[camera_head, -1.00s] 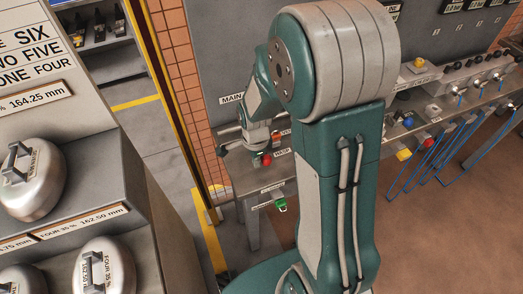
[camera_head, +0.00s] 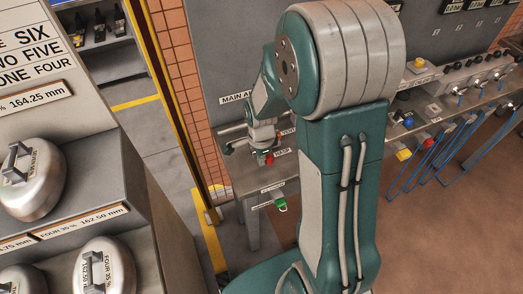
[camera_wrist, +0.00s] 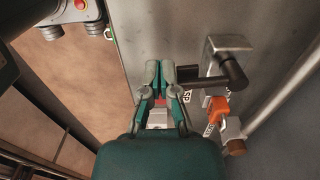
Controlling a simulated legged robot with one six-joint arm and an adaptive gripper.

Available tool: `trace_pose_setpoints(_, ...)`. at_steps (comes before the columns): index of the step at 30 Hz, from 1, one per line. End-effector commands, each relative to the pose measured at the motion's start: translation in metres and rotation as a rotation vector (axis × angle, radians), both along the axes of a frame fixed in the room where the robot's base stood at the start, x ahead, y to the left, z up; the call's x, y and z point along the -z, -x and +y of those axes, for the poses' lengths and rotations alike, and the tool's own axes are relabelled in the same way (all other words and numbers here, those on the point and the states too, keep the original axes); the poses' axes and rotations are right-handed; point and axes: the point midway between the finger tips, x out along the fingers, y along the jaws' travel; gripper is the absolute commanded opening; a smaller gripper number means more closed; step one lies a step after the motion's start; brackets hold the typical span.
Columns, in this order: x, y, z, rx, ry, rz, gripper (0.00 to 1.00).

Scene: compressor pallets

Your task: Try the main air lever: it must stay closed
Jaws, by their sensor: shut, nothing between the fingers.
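My gripper (camera_wrist: 165,70) is in the middle of the wrist view with its fingertips together and nothing held. A dark lever (camera_wrist: 208,80) with a thick round end shows just right of the fingertips, beside a pale metal bracket. It appears to be the main air lever. The fingertips are close to its left end; I cannot tell whether they touch. In the head view, a partly covered sign reading "MAIN A" (camera_head: 234,98) hangs above the bench where my wrist is. There the arm hides much of the lever, and its position is unclear.
An orange handle (camera_wrist: 217,108) and a brass-coloured fitting (camera_wrist: 235,137) sit below the lever. Blue, yellow and red buttons and blue hoses lie to the right. Silver weights (camera_head: 32,180) stand at left.

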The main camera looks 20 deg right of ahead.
Motion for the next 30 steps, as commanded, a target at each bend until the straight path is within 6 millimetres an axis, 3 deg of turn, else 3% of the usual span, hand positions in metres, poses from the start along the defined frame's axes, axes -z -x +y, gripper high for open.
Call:
trace_pose_setpoints(20,0.000,0.000,0.030,0.000,0.000,-0.001,0.00)
trace_pose_setpoints(30,-0.027,0.000,0.030,0.001,0.000,-0.003,0.00)
